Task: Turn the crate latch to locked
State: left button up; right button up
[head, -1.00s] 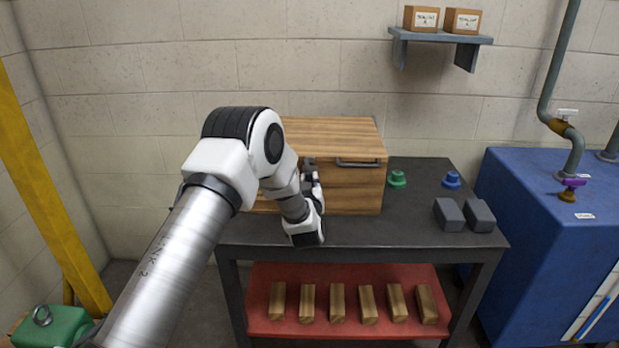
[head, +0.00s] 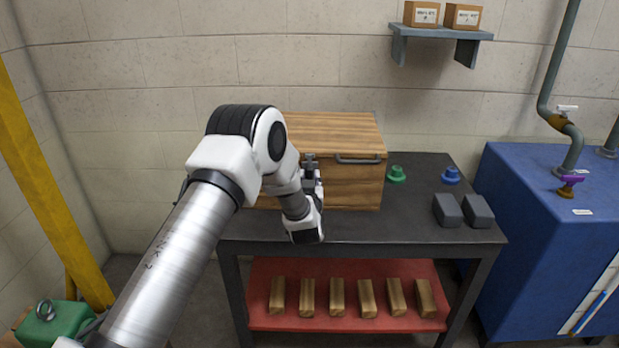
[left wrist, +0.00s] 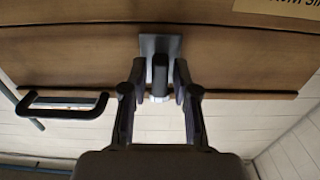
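A wooden crate (head: 345,190) stands on the dark workbench. Its latch, a grey plate with a short lever, is on the crate's front and shows best in the left wrist view (left wrist: 160,72). The lever points straight away from the plate's middle in that view. My left gripper (left wrist: 159,74) is open, with one finger on each side of the lever and small gaps showing. In the head view my left gripper (head: 311,172) is at the crate front, and it and the arm partly hide the latch. My right gripper is not in view.
A bar handle (head: 358,160) sits on the crate front right of the latch. Green (head: 396,174) and blue (head: 451,176) knobs and two grey blocks (head: 463,211) are on the bench's right. Several wooden blocks lie on the red lower shelf (head: 345,325). A blue cabinet (head: 535,235) stands right.

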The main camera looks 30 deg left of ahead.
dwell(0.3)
pick_arm(q)
jog(key=v, duration=1.2)
jog(key=shift+f, duration=0.1)
jog(key=s+d+f+m+g+h+p, duration=0.2)
jog(key=s+d+f+g+p, duration=0.1)
jog(key=s+f, duration=0.35)
jog(key=s+d+f+m+g+h+p, duration=0.2)
jog(key=s+d+f+h+p, duration=0.1)
jog(key=s+f, duration=0.35)
jog(key=s+d+f+g+h, duration=0.2)
jog(key=s+d+f+g, duration=0.1)
jog(key=s, duration=0.8)
jog(key=s+d+f+m+g+h+p, duration=0.1)
jog(key=s+d+f+g+h, duration=0.1)
jog(key=s+d+f+g, duration=0.2)
jog(key=s+f+g, duration=0.1)
jog(key=s+g, duration=0.2)
jog(key=s, duration=0.5)
jog(key=shift+s+d+m, duration=0.25)
jog(key=shift+s+m, duration=0.05)
